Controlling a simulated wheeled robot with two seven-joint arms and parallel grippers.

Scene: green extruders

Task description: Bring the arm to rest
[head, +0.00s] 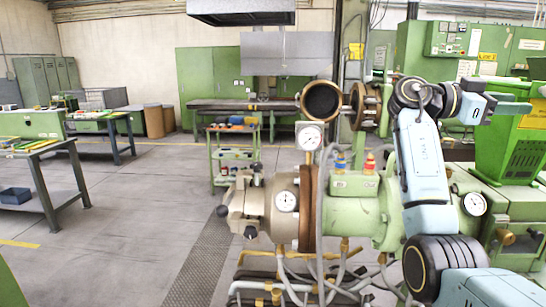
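My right arm (424,165) rises from the lower right of the head view, bends at an elbow and points right. My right gripper (514,107) is at its end, in front of the green machine housing (510,125) on the right. It is small and seen from the side, so I cannot tell whether its fingers are apart. I see nothing clearly held in it. My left arm and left gripper are not in view.
A green extruder (366,215) with round gauges, valves and hoses stands close in front, partly behind my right arm. A green cart (213,158) stands behind it. Workbenches (62,148) stand at the left. The grey floor (135,225) between is clear.

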